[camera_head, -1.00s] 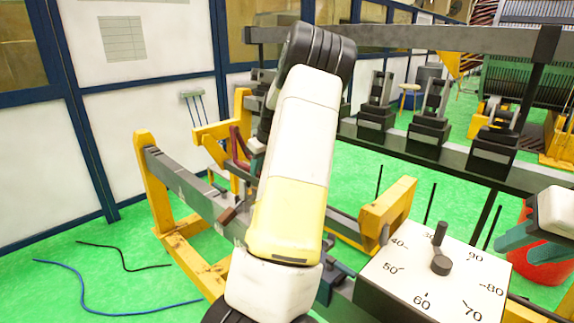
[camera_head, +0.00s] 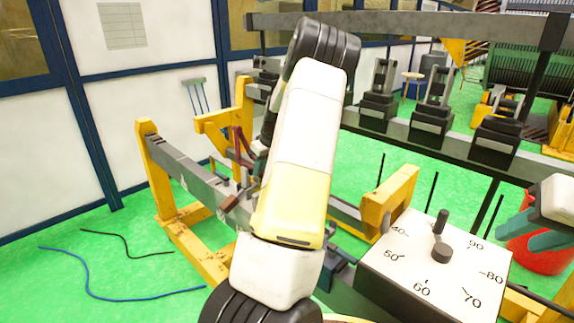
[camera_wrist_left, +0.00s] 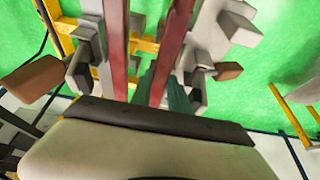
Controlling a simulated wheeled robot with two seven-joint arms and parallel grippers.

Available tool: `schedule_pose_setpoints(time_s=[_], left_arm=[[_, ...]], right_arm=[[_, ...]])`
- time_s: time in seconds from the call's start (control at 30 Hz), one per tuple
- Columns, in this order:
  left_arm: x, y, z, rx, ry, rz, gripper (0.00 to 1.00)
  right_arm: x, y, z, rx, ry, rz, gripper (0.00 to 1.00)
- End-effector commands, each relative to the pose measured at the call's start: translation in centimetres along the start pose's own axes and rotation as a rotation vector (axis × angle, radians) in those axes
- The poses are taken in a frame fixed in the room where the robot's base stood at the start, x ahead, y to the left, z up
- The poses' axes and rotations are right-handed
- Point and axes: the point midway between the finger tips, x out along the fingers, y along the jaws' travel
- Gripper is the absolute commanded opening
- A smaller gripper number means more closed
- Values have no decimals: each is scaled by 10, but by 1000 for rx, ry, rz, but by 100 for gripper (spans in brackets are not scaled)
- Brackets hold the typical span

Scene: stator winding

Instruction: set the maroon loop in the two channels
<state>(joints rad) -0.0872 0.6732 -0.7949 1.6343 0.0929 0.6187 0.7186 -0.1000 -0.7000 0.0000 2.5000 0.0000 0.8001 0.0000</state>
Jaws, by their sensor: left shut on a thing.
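The maroon loop (camera_head: 241,146) shows in part in the head view, left of my left arm, above the yellow and grey frame. In the left wrist view two long maroon sides (camera_wrist_left: 117,45) run away from the gripper, between grey blocks. My left gripper (camera_wrist_left: 168,92) has teal fingers at the near end of these sides and is shut on the loop; its palm hides much of the grip. The grey rail (camera_head: 195,172) lies below. I cannot make out the two channels clearly.
A white dial box (camera_head: 420,275) stands at front right. Black clamps (camera_head: 430,115) sit on a dark beam behind. Brown-ended levers (camera_wrist_left: 228,71) stand beside the loop. A red round object (camera_head: 545,262) is below my right gripper. Blue and black cables lie on the green floor at left.

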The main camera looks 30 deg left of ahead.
Motion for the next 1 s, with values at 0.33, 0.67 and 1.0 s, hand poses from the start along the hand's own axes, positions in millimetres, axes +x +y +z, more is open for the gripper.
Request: schedule_pose_setpoints(time_s=[0.33,0.67,1.0], left_arm=[[1,0,-1,-1,1,1,0],[10,0,3,0,2,1,0],[22,0,8,-1,1,0,0]], right_arm=[[0,0,0,0,0,0,36],[0,0,0,0,0,0,36],[0,0,0,0,0,0,36]])
